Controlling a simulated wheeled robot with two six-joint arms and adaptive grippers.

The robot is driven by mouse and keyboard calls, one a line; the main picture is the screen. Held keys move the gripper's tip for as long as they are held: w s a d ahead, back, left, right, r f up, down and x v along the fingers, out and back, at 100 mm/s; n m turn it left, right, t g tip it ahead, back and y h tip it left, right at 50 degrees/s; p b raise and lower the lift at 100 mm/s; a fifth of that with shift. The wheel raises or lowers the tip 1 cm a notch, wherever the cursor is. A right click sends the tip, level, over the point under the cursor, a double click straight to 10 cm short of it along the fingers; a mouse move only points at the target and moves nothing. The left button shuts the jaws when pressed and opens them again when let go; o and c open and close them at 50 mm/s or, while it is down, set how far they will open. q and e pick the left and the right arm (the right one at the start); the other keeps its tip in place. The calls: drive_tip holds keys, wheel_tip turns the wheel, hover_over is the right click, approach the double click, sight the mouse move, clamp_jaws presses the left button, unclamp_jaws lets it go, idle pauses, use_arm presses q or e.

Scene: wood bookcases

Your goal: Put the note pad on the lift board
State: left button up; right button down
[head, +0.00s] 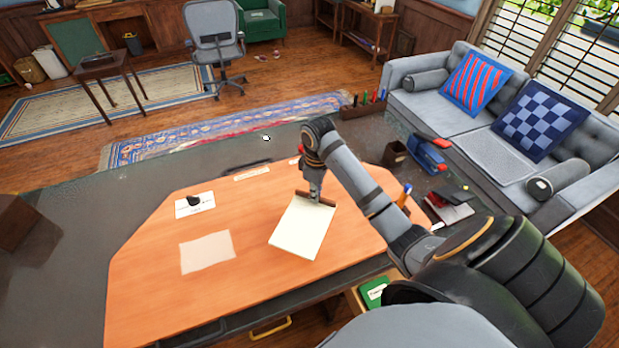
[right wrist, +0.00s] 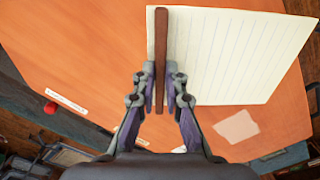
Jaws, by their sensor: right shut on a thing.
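The note pad (head: 300,230) has pale lined pages and a brown bound edge. My right gripper (head: 316,194) is shut on that bound edge, and the pages hang out toward the near side. In the right wrist view the brown edge stands between the two fingers (right wrist: 161,82), with the lined pages (right wrist: 235,55) to the right. The pad is over the right half of the orange lift board (head: 150,275); I cannot tell whether it touches it. A pale rectangle (head: 207,251) lies on the board, left of the pad. My left gripper is not in view.
A white card with a black object (head: 195,203) lies at the board's back left. A label strip (head: 251,173) is at its back edge. A blue stapler-like object (head: 428,155) and a red-black item (head: 450,203) are on the right. The board's left part is mostly clear.

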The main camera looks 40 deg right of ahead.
drive_tip(key=w+f, duration=0.1)
drive_tip(key=w+d+f+p, duration=0.1)
drive_tip(key=shift+d+f, duration=0.1)
drive_tip(key=shift+f, duration=0.2)
drive_tip(key=shift+d+f, duration=0.2)
drive_tip(key=shift+f, duration=0.25)
drive_tip(key=shift+w+f+p, duration=0.2)
drive_tip(key=shift+f+p, duration=0.55)
drive_tip(key=shift+f, duration=0.9)
drive_tip(key=c, duration=1.7)
unclamp_jaws()
drive_tip(key=shift+f, duration=0.1)
drive_tip(key=shift+o, duration=1.4)
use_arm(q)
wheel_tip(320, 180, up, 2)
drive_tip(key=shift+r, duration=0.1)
